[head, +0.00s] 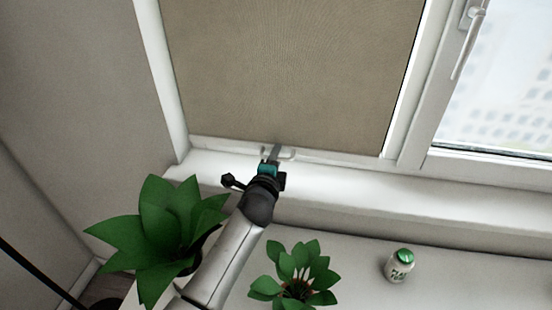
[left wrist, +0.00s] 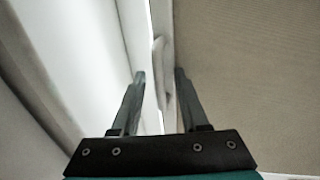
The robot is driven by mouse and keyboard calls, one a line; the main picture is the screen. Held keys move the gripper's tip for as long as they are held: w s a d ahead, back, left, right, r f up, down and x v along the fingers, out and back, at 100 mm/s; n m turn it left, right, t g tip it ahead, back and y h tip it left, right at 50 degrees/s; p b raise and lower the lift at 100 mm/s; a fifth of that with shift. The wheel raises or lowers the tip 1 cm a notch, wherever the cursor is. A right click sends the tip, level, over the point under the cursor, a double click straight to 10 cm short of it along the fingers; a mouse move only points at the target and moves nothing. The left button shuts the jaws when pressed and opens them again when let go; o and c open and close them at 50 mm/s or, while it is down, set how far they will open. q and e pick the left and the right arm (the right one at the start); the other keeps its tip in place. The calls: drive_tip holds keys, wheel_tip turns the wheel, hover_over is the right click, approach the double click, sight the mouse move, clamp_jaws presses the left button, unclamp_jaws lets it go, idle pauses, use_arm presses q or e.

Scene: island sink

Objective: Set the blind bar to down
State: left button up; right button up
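The brown fabric blind (head: 290,70) covers the left window pane down to near the sill. Its white bar (head: 225,145) runs along the lower edge, with a small white handle at the middle. In the left wrist view the handle (left wrist: 161,72) stands between my two fingers, with the blind fabric (left wrist: 245,65) to the right. My left gripper (head: 275,153) is at the handle; it also shows in the left wrist view (left wrist: 160,73). Its fingers are apart on either side of the handle, with a gap visible. My right gripper is not in view.
A large green plant (head: 165,225) stands left of my left arm, close to it. A smaller plant (head: 297,275) and a white jar with a green lid (head: 399,265) stand to the right. The white sill (head: 400,195) is clear. A window handle (head: 468,38) is at upper right.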

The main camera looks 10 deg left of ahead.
use_arm(q)
clamp_jaws()
drive_tip(key=shift+f, duration=0.1)
idle(1.2)
